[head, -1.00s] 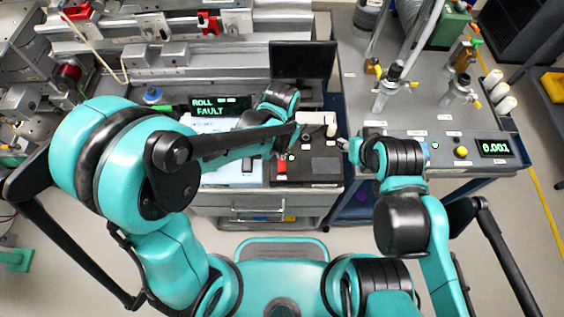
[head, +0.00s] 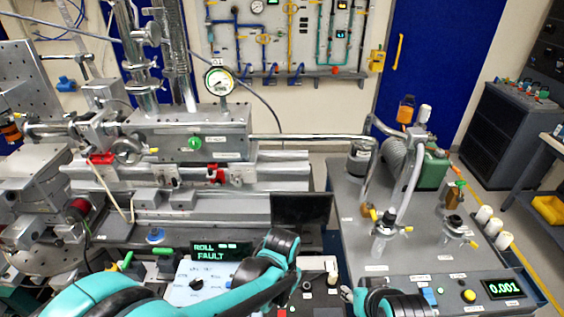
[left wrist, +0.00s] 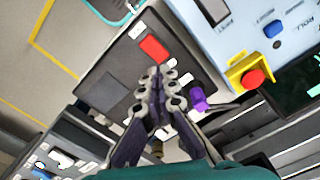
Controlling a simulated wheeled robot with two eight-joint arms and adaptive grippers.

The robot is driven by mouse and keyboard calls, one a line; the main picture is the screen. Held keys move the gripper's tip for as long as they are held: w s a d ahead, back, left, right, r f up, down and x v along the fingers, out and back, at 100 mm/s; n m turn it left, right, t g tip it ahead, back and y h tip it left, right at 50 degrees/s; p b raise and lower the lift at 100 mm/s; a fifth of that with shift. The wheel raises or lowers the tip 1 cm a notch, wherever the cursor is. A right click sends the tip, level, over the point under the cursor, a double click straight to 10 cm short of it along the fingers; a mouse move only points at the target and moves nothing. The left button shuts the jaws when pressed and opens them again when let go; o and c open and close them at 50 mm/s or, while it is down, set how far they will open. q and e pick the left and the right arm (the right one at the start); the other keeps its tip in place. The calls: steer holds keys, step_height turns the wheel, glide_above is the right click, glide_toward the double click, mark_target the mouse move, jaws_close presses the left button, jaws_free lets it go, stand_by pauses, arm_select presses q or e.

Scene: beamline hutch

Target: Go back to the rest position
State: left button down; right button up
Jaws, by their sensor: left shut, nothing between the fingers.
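My left arm (head: 245,283) reaches over the control bench in the head view; its fingers are not clear there. In the left wrist view my left gripper (left wrist: 160,80) is shut and empty, its fingertips together over a dark panel (left wrist: 100,92). A red switch (left wrist: 153,48) lies beyond the tips and a purple knob (left wrist: 198,98) lies just right of the fingers. My right gripper (head: 348,294) shows only as a small metal tip at the bottom of the head view, near the gap between the benches. Its opening cannot be made out.
A red stop button on a yellow base (left wrist: 253,79) and a blue knob (left wrist: 272,28) are on the pale panel. A ROLL FAULT display (head: 220,252) and dark monitor (head: 300,210) stand behind. The right bench (head: 440,262) carries metal valves and a 0.001 readout (head: 503,288).

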arm_select(q)
steer(key=s+a+r+n+t+b, duration=0.1)
steer(key=a+r+n+t, duration=0.1)
steer(key=a, duration=0.4)
steer(key=s+a+r+n+t+b, duration=0.1)
steer(key=s+a+r+n+t, duration=0.1)
steer(key=a+r, duration=0.3)
steer(key=s+a+r+n+t+b, duration=0.1)
steer(key=s+a+r+n+t, duration=0.1)
steer(key=a, duration=0.4)
steer(key=shift+a+r+t, duration=0.4)
steer(key=shift+r+t, duration=0.2)
steer(key=shift+r, duration=0.05)
steer(key=shift+s, duration=0.1)
